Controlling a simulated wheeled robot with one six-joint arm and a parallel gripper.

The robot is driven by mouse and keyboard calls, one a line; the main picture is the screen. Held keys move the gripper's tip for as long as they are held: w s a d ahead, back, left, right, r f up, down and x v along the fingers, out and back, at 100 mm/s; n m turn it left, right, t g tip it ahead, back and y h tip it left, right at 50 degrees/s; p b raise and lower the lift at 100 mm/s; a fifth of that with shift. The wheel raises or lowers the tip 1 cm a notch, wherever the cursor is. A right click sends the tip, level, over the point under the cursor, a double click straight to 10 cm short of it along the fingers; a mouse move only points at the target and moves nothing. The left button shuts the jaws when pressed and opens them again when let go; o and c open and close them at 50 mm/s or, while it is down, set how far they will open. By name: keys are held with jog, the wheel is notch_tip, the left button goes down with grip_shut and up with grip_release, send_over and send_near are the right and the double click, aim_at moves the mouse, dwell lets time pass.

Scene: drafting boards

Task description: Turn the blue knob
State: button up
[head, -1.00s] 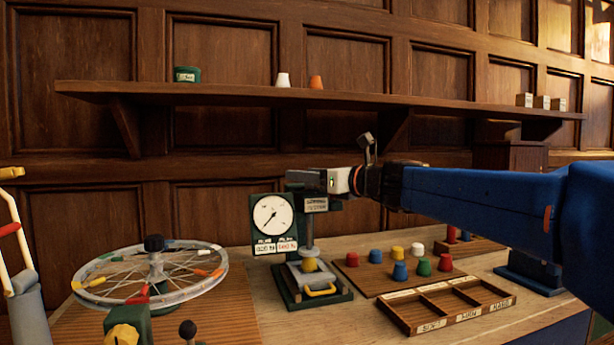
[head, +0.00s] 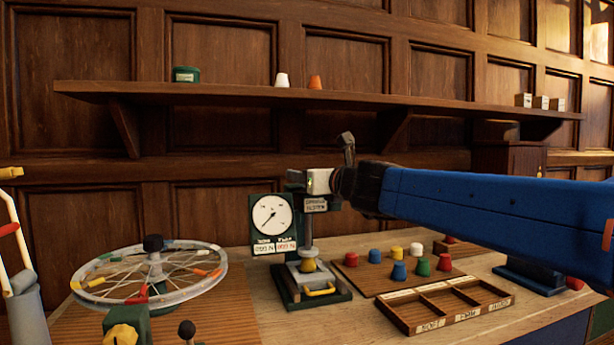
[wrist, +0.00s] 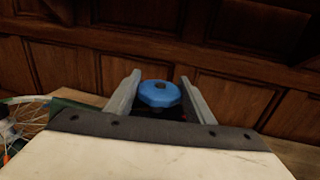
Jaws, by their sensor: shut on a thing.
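The blue knob (wrist: 160,93) shows in the wrist view between the two grey fingers of my gripper (wrist: 160,80), which is shut on it. In the head view my gripper (head: 302,181) is at the top of a dark green tester (head: 308,230) with a round white dial (head: 271,214). There the knob is hidden by my gripper and wrist. Beneath the dial are small label plates. At the tester's foot are a yellow cylinder (head: 308,265) and a yellow handle (head: 319,291).
A spoked wheel (head: 152,275) stands to the left of the tester. To the right are a board with several coloured pegs (head: 378,278) and a sectioned wooden tray (head: 445,305). A shelf (head: 330,93) runs along the panelled wall above my arm.

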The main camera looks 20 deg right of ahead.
jog(key=o, duration=1.1)
jog(key=shift+c, duration=0.2)
jog(key=s+d, duration=0.3)
jog(key=s, duration=1.4)
jog(key=shift+d, duration=0.2)
